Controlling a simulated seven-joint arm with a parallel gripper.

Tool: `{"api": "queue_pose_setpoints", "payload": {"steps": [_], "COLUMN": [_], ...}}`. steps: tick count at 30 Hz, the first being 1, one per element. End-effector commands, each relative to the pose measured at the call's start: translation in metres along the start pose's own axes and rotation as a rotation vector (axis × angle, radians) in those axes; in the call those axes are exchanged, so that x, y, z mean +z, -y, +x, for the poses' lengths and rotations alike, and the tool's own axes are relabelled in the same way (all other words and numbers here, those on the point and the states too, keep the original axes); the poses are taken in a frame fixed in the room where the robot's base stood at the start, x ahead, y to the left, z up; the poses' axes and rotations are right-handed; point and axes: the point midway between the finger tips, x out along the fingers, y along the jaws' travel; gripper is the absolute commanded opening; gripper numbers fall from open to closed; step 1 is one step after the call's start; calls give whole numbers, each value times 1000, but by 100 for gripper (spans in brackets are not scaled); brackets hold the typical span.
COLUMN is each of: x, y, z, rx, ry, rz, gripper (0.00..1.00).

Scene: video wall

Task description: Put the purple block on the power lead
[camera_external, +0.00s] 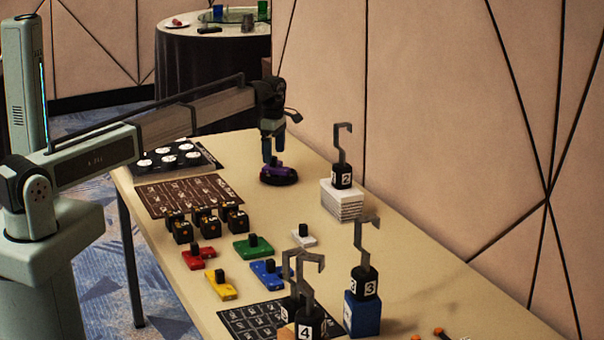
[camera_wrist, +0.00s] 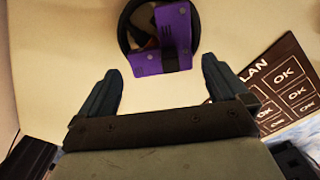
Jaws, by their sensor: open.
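The purple block (camera_external: 279,170) lies on top of a round black coil, which looks like the power lead (camera_external: 292,180), on the far part of the table. In the wrist view the purple block (camera_wrist: 148,64) is slightly turned and covers part of the black ring (camera_wrist: 126,33), whose left side shows beside it. My gripper (camera_external: 273,156) is directly above the block, fingers pointing down. In the wrist view my gripper (camera_wrist: 161,77) is open, with nothing between its fingers and the block beyond the fingertips.
A hook-topped black weight (camera_external: 342,174) stands on a white stack (camera_external: 345,202) to the right. A brown printed board (camera_external: 188,194) and a black board with white discs (camera_external: 172,158) lie left. Red, green, blue and yellow blocks sit nearer. Bare table surrounds the coil.

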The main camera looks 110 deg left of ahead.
Motion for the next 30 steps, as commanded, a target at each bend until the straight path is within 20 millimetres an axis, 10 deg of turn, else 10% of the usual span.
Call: {"api": "queue_pose_setpoints", "payload": {"steps": [13,30], "x": [0,0], "y": [-1,0], "z": [-76,-91], "rx": [1,0], "ry": [0,0], "rz": [0,0], "gripper": [100,100]}}
